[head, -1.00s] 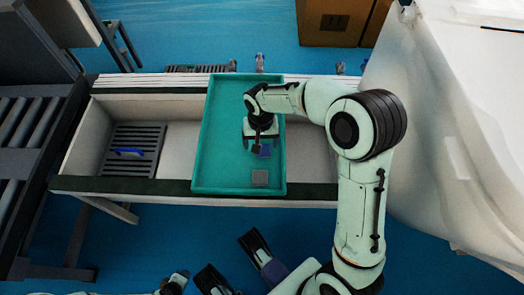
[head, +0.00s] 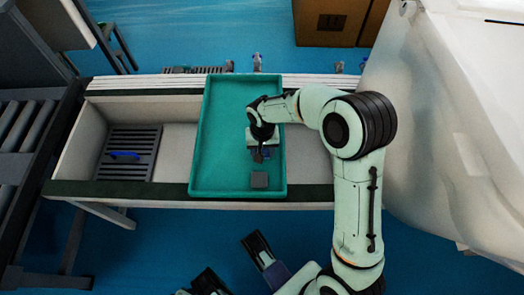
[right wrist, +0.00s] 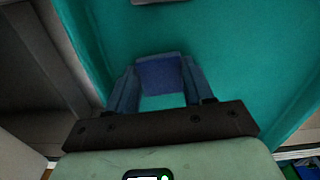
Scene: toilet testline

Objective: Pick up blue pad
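The green tray (head: 222,125) lies across the trough. My right gripper (head: 260,153) is down inside it. The blue pad (right wrist: 160,73) sits between its two fingertips in the right wrist view, close against both fingers (right wrist: 160,85). I cannot tell whether they press on it. In the head view the pad is mostly hidden by the gripper. A grey pad (head: 259,179) lies nearer the tray's front edge. My left gripper (head: 232,258) shows at the bottom of the head view, its fingers wide apart and empty.
A dark slatted grate (head: 128,152) with a blue handle (head: 123,154) lies in the trough left of the tray. A large white body (head: 455,110) stands at right. A brown box (head: 330,20) stands on the blue floor behind. Most of the tray's left half is bare.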

